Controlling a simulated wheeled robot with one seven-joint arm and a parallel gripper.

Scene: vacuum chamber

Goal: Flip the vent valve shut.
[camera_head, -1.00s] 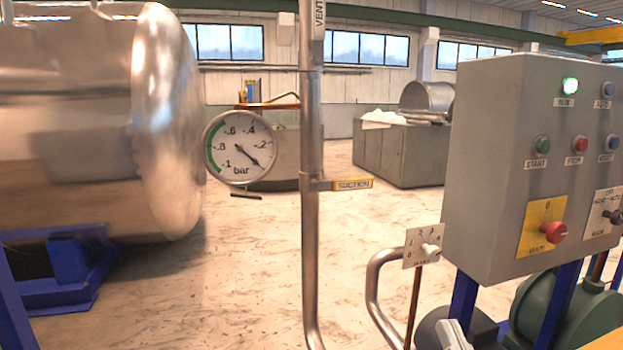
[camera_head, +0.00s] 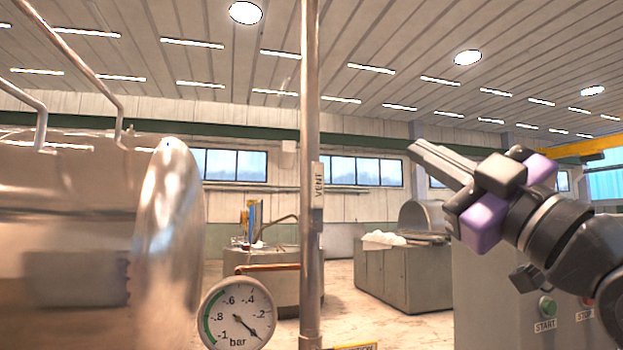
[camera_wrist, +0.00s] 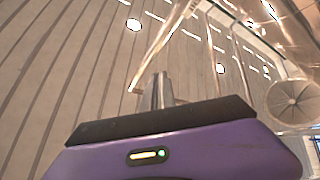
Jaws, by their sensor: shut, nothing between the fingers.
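A vertical metal pipe (camera_head: 311,90) runs up through the middle of the head view and bears a VENT label (camera_head: 318,185). I cannot make out the vent valve or its lever; none shows clearly near the label. My gripper (camera_head: 416,149) comes in from the right, its fingers pointing left and slightly up. It is shut and empty, right of the pipe and above the label, apart from the pipe in the picture. In the wrist view the closed fingers (camera_wrist: 160,90) point upward toward the ceiling, with slanting metal pipework (camera_wrist: 165,45) beyond them.
A large shiny vessel (camera_head: 70,230) fills the left. A round pressure gauge (camera_head: 238,314) hangs between it and the pipe. The grey control cabinet (camera_head: 490,300) stands at lower right, partly behind my arm. Grey bins (camera_head: 400,278) stand farther back.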

